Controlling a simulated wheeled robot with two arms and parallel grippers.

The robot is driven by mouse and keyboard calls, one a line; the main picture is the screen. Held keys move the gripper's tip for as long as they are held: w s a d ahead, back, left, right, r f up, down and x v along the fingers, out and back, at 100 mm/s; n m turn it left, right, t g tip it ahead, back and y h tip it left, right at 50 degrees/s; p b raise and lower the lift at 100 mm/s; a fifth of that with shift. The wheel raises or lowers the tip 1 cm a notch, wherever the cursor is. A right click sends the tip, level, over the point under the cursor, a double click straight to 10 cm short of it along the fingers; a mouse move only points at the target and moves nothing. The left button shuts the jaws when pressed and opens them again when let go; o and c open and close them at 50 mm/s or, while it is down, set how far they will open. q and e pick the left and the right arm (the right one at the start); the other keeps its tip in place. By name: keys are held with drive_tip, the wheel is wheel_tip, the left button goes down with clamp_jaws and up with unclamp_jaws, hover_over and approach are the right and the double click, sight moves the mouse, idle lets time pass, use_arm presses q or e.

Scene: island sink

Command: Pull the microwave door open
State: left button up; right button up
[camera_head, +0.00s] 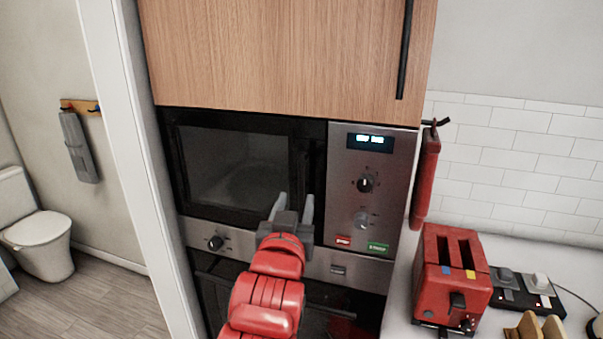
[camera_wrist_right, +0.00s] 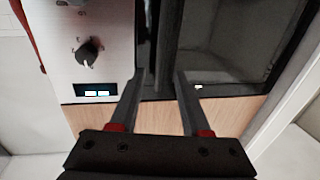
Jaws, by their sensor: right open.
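The microwave (camera_head: 377,205) is built into the cabinet, with a dark glass door (camera_head: 225,165) that appears shut. Its dark vertical handle (camera_head: 313,160) is on the door's right side, beside the steel control panel. My right gripper (camera_head: 294,204) is open in front of the handle's lower part, fingers pointing at the door. In the right wrist view, which is turned upside down, the handle (camera_wrist_right: 163,40) lines up between the two fingertips of my right gripper (camera_wrist_right: 159,75). Contact cannot be told. My left gripper is not in view.
An oven (camera_head: 335,268) is below the microwave, and a wooden cabinet (camera_head: 290,50) above. A red toaster (camera_head: 450,275) stands on the counter at right. A white door frame (camera_head: 140,150) borders the left, with a toilet (camera_head: 38,235) beyond.

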sight(301, 183)
drive_tip(key=w+p, duration=0.1)
drive_tip(key=w, duration=0.4)
drive_tip(key=w+d+p, duration=0.1)
drive_tip(key=w, duration=0.1)
drive_tip(key=shift+w+r+p, duration=0.1)
drive_tip(key=shift+w+p, duration=0.2)
drive_tip(key=shift+w, duration=0.55)
clamp_jaws()
idle(0.5)
